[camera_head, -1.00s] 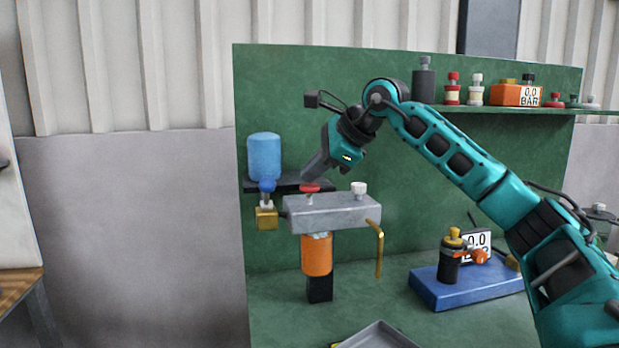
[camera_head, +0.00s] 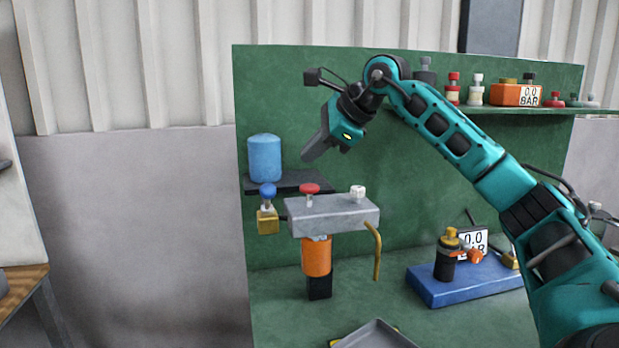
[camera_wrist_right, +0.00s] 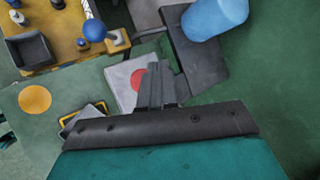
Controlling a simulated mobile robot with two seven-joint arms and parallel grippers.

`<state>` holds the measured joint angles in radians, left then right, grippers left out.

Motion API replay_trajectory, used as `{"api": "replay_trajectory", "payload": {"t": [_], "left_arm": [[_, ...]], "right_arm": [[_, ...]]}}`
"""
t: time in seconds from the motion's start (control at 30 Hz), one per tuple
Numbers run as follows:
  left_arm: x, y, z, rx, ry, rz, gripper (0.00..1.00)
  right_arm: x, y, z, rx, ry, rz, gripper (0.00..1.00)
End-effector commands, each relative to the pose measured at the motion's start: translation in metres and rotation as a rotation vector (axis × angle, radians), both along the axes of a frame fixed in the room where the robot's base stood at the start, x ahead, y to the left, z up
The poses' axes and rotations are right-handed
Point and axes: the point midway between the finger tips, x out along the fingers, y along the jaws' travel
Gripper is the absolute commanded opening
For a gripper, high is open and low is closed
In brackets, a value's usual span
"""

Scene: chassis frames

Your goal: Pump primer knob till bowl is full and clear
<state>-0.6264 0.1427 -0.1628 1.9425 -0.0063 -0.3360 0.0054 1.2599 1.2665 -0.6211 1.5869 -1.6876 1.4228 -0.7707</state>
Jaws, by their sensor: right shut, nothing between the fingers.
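A grey filter head block (camera_head: 333,215) is mounted on the green panel. On its top are a red mushroom knob (camera_head: 309,188) on a short stem and a white knob (camera_head: 358,192). An orange cylindrical bowl (camera_head: 316,256) hangs under the block, with a black part (camera_head: 319,286) below it. I cannot tell what is inside the bowl. My right gripper (camera_head: 307,159) is shut and empty, above the red knob and apart from it. In the right wrist view, its fingers (camera_wrist_right: 152,88) partly cover the red knob (camera_wrist_right: 135,80). My left gripper is not in view.
A blue knob (camera_head: 267,190) on a brass valve and a blue canister (camera_head: 264,158) stand left of the block. A brass pipe (camera_head: 376,250) bends down at its right. A blue base (camera_head: 465,282) with a gauge stands at right. A grey tray (camera_head: 375,336) lies below.

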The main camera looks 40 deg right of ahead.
Motion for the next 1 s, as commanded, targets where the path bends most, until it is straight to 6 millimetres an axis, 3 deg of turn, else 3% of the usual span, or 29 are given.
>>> {"api": "replay_trajectory", "payload": {"t": [0.27, 1.0], "left_arm": [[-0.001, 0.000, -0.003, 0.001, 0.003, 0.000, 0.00], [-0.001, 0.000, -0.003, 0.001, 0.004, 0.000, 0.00]], "right_arm": [[0.000, 0.000, 0.020, 0.001, -0.003, -0.001, 0.00], [0.000, 0.000, 0.020, 0.000, -0.001, 0.000, 0.00]]}}
